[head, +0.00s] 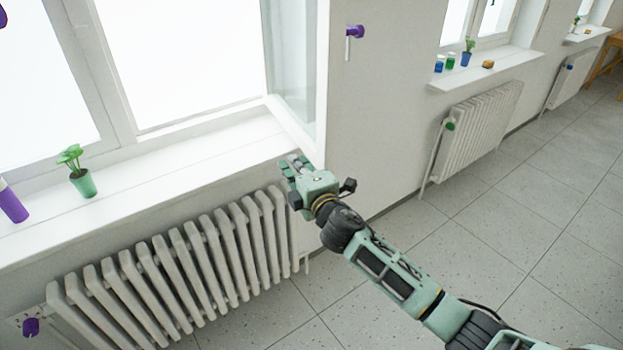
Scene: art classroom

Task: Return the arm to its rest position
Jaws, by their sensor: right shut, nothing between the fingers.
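My right arm (395,265) reaches in from the lower right, stretched out toward the window wall. My right gripper (292,164) is shut and empty. In the picture it lies at the right end of the near window sill (215,160), just below the lower corner of the open window sash (305,75). I cannot tell whether it touches the sash or the sill. My left gripper is not in view.
A white radiator (185,265) stands below the sill. A green potted plant (82,182) and a purple bottle (11,203) stand on the sill. A purple-handled fixture (354,33) is on the wall.

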